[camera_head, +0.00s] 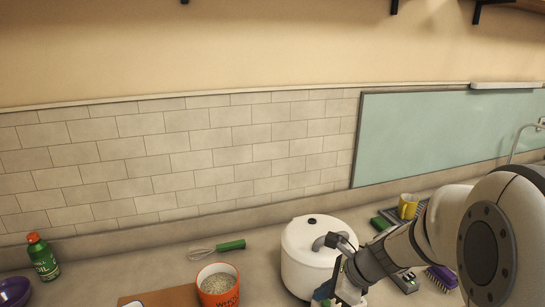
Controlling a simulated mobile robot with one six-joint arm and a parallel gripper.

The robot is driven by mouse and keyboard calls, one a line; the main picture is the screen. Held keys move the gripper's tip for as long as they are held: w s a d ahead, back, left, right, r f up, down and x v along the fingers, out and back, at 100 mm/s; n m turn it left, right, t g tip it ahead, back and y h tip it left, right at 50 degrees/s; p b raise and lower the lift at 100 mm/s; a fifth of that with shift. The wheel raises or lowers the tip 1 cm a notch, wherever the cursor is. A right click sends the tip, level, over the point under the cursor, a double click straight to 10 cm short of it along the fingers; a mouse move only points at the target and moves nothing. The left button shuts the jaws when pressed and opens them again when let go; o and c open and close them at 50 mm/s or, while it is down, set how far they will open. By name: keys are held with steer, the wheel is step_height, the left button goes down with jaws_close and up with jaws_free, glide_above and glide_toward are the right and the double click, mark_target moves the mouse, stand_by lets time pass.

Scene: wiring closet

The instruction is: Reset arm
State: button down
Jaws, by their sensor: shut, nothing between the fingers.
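My arm reaches in from the right edge of the picture toward the bottom middle. My gripper (328,296) is at the bottom edge, in front of the lower right side of a white rounded pot (305,262) with a black knob on top. It is shut, with nothing seen between its fingers. The fingertips are small and partly cut off by the picture's edge. I cannot tell whether the gripper touches the pot.
An orange container (219,288) of grain stands left of the pot, by a whisk (218,247). A green bottle (42,257) and purple bowl (14,291) are far left. A yellow mug (408,206) and purple brush (441,277) lie near my arm. The tiled wall (150,160) is behind.

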steer(key=s+d+r+n+h+b, duration=0.1)
steer(key=s+r+n+h, duration=0.1)
steer(key=s+n, duration=0.5)
steer(key=s+d+r+n+h+b, duration=0.1)
steer(key=s+n+h, duration=0.3)
steer(key=n, duration=1.1)
steer(key=s+d+r, duration=0.1)
steer(key=s, duration=0.1)
steer(key=shift+s+r, duration=0.25)
steer(key=shift+s, duration=0.1)
